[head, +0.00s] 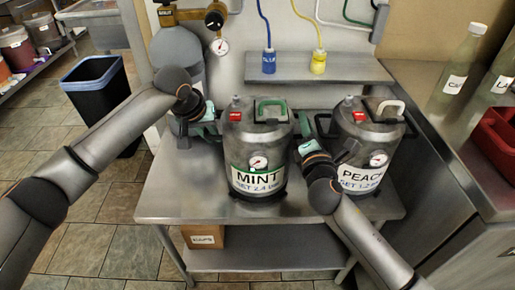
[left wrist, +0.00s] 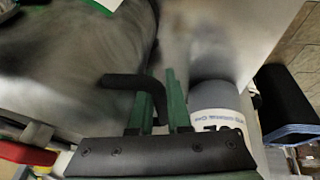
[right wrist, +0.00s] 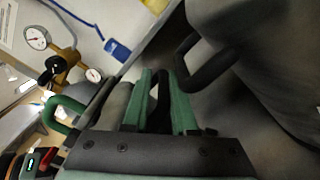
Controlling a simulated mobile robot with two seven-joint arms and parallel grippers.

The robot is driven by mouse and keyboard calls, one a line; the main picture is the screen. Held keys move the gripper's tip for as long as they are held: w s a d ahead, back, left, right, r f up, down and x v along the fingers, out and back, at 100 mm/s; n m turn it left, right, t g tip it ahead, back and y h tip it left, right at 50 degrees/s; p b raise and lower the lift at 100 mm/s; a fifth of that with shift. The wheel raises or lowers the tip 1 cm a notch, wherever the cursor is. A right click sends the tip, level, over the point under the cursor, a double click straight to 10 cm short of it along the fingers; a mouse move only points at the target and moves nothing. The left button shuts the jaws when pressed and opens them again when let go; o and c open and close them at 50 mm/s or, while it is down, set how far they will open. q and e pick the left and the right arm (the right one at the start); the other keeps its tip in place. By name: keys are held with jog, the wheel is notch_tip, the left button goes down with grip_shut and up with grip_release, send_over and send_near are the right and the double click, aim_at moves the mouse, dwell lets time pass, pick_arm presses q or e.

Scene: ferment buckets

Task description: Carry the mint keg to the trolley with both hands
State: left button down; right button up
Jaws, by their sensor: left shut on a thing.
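The mint keg (head: 257,150) is a grey metal keg with a green lid handle and a MINT label. It stands upright on the steel table (head: 170,200). My left gripper (head: 208,128) is at the keg's left side, shut on its black side handle (left wrist: 125,82). My right gripper (head: 305,135) is between the two kegs. Its green fingers (right wrist: 161,103) are apart, with a dark handle loop between them that seems to be the mint keg's. The mint keg's green lid handle also shows in the right wrist view (right wrist: 65,112). No trolley is identifiable.
The peach keg (head: 372,150) stands close on the right; its black side handle (right wrist: 205,60) is near my right fingers. A shelf (head: 318,68) with blue and yellow tags is behind. A grey cylinder (head: 180,52) and black bin (head: 95,95) are on the left. A counter (head: 440,130) is right.

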jog(key=shift+d+f, duration=0.1)
jog(key=shift+f, duration=0.15)
grip_shut()
